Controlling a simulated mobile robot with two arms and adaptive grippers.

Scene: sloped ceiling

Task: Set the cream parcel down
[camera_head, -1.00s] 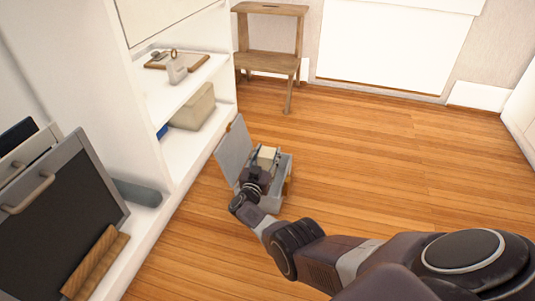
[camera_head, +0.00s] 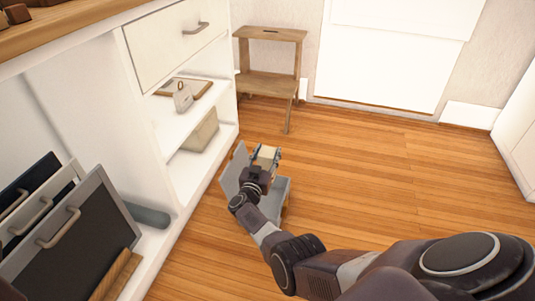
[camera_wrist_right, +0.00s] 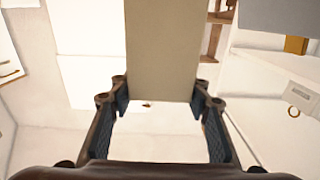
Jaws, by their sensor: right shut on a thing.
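The cream parcel (camera_head: 267,153) is held in my right gripper (camera_head: 263,163), in the middle of the head view. In the right wrist view the parcel (camera_wrist_right: 162,50) stands out between the two fingers (camera_wrist_right: 160,120), which are shut on its near end. In the head view the gripper and parcel overlap the grey case, and the parcel seems to be above it. My left gripper is not in view.
A grey case (camera_head: 280,190) with its lid (camera_head: 233,170) open stands on the wooden floor, partly hidden by my arm. White shelves (camera_head: 200,155) stand to its left. A wooden step stool (camera_head: 268,80) stands behind. Floor (camera_head: 380,150) to the right is clear.

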